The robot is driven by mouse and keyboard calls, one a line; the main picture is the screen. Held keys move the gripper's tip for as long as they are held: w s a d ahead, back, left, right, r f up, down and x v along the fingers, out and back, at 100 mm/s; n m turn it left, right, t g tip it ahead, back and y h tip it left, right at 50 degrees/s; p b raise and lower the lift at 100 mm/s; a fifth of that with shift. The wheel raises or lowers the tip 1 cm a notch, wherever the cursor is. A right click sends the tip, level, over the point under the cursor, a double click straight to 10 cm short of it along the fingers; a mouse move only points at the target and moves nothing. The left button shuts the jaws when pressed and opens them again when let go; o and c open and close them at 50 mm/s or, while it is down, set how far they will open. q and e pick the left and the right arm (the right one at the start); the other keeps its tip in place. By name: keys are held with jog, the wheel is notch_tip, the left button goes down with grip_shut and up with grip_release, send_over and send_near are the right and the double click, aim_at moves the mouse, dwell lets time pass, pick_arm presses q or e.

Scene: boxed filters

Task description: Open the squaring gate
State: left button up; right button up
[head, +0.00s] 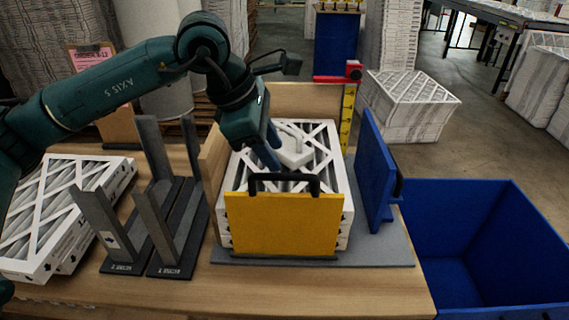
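A yellow panel (285,224) with a black bar handle (284,179) on its top edge stands upright at the front of a grey-based fixture. I take it to be the squaring gate. Behind it, a stack of white-framed pleated filters (334,170) fills the fixture, with a white bracket-like piece (292,148) on top. My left gripper (273,153) points down over the filters, behind and above the yellow panel. Its blue fingers look apart, with nothing seen between them, and do not appear to touch the handle. My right gripper is out of view.
A blue panel (374,170) stands on the fixture's right side, beside a blue bin (480,230). Dark upright racks (160,215) and more filters (60,210) are on the left. Wooden walls (290,100) and a yellow ruler (347,115) stand behind.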

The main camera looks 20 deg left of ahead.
aim_at(288, 175)
pick_arm(q)
jog(key=x, duration=0.6)
jog(key=shift+p, duration=0.35)
jog(key=shift+c, duration=0.3)
grip_shut()
